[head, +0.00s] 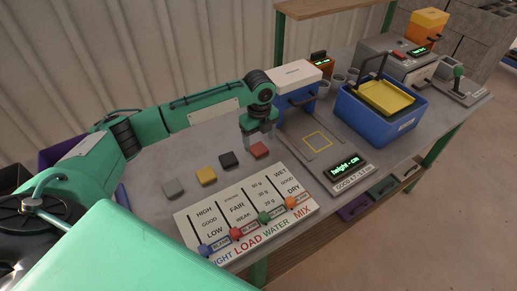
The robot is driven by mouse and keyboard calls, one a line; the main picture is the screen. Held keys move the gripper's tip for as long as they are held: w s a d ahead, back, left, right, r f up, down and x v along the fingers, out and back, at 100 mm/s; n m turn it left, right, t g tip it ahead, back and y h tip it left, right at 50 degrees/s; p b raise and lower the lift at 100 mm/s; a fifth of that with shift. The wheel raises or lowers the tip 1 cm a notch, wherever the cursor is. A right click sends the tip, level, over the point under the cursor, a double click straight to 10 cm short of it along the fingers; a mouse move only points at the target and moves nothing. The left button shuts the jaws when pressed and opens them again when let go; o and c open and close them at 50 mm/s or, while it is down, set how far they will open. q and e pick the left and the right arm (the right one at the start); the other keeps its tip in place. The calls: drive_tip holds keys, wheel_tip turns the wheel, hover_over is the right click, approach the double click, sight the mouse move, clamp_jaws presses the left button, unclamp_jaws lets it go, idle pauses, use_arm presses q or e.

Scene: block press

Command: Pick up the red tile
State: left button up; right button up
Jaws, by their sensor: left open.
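The red tile (259,151) lies flat on the grey table, at the right end of a row of small tiles. My left gripper (259,138) points down just above and behind the red tile. Its jaws are open and nothing shows between them. I cannot tell whether the fingertips touch the tile. The right gripper is not in view.
A black tile (228,160), a yellow tile (206,176) and a grey tile (173,188) lie to the left. A white chart board (247,219) with coloured pegs lies in front. A blue bin (372,128) and a height display (345,172) stand to the right.

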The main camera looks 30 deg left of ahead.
sight(258, 148)
use_arm(q)
drive_tip(key=f, duration=0.4)
drive_tip(key=shift+w+a+p, duration=0.15)
drive_tip(key=shift+a+p, duration=0.05)
drive_tip(key=shift+p, duration=0.15)
drive_tip(key=c, duration=1.1)
drive_tip(key=shift+r, duration=0.1)
